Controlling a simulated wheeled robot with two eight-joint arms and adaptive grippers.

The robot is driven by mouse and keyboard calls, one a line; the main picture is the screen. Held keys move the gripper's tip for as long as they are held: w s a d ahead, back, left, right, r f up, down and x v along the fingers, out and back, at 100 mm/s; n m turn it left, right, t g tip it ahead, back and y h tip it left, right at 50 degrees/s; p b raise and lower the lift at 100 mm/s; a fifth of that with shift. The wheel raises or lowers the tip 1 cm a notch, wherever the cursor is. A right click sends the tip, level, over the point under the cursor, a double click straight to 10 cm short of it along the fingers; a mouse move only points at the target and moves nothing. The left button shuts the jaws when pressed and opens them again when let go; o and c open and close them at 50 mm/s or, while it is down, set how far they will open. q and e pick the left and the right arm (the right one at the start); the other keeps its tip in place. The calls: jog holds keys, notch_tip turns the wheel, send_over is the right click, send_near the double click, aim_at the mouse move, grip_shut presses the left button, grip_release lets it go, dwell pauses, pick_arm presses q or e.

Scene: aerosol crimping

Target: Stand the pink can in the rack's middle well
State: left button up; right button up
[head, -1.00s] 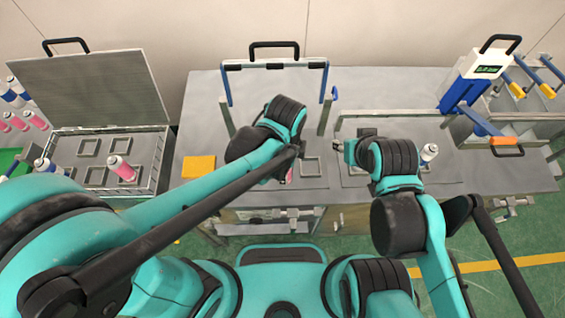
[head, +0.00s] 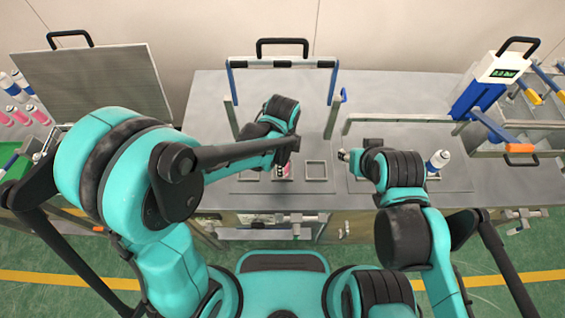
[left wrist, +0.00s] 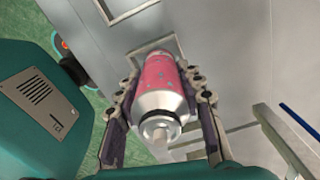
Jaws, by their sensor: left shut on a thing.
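The pink can (left wrist: 160,72) has a silver shoulder and pale top, and my left gripper (left wrist: 165,118) is shut on it, one finger on each side. In the head view the pink can (head: 281,172) shows only in part below my left gripper (head: 287,150). It is at the middle of the rack (head: 297,186), a flat plate with square wells. In the left wrist view its far end overlaps a square well frame (left wrist: 174,43); I cannot tell whether it is inside. The right-hand well (head: 315,170) looks empty. My right gripper (head: 345,156) is right of the rack, its jaws unclear.
A white and blue can (head: 437,160) stands right of my right arm. A blue-legged frame (head: 282,63) stands behind the rack. A blue and white machine (head: 492,85) is at the right. More cans (head: 18,100) stand far left. The bench behind the rack is mostly clear.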

pick_arm(q)
jog(key=shift+f, duration=0.15)
jog(key=o, duration=1.2)
jog(key=shift+o, duration=0.2)
jog(key=shift+r, duration=0.5)
notch_tip(320, 180, up, 11)
jog(key=p, duration=0.3)
jog(key=shift+f+p, duration=0.1)
jog(key=shift+p, duration=0.2)
jog(key=shift+a+r, duration=0.1)
jog(key=shift+r, duration=0.2)
